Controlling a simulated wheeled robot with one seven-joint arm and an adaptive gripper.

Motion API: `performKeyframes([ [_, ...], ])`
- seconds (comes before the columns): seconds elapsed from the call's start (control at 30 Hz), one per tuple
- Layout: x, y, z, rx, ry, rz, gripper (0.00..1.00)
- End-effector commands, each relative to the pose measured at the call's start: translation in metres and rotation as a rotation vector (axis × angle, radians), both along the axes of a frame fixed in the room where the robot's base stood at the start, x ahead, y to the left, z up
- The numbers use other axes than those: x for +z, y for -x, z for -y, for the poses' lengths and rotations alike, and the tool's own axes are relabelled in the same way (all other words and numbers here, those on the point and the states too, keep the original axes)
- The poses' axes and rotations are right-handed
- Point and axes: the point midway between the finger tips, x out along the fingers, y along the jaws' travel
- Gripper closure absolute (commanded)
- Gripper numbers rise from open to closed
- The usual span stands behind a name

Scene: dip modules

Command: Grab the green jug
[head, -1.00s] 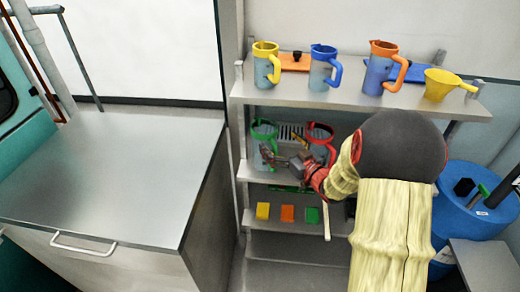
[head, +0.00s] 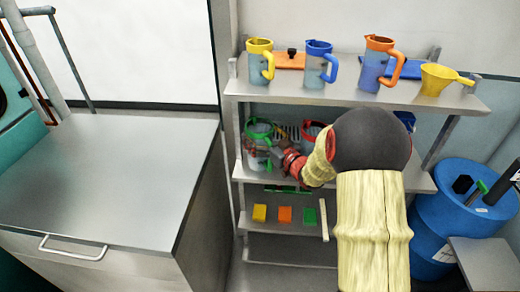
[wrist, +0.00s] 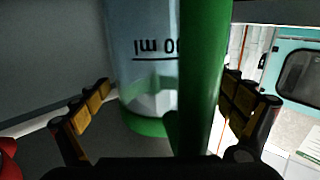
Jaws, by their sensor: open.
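The green jug (head: 250,133) stands on the middle shelf at its left end, with a green rim and clear body. In the wrist view the jug's clear body (wrist: 148,70), green base and green handle (wrist: 200,80) fill the middle, upright in the picture. My gripper (wrist: 172,105) is open, with one yellow-padded finger on each side of the jug and its handle. A gap shows between the left finger and the body. In the head view my gripper (head: 275,157) is at the jug's right side, partly hiding it.
A red jug (head: 312,130) stands right of the green one, partly behind my arm. The upper shelf (head: 300,90) above holds yellow, blue and orange jugs and a yellow funnel (head: 440,78). Colored blocks (head: 284,214) sit on the shelf below. A grey counter (head: 100,180) is at left.

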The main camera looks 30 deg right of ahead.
Motion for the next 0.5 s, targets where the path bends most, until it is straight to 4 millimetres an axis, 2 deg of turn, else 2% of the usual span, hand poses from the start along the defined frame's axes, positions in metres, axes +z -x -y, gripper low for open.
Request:
performKeyframes([
  [0.17,0.0011,-0.0001,0.0001,0.000,0.000,0.001,0.05],
  [0.5,0.0009,0.0001,0.0000,0.000,0.000,0.000,0.24],
])
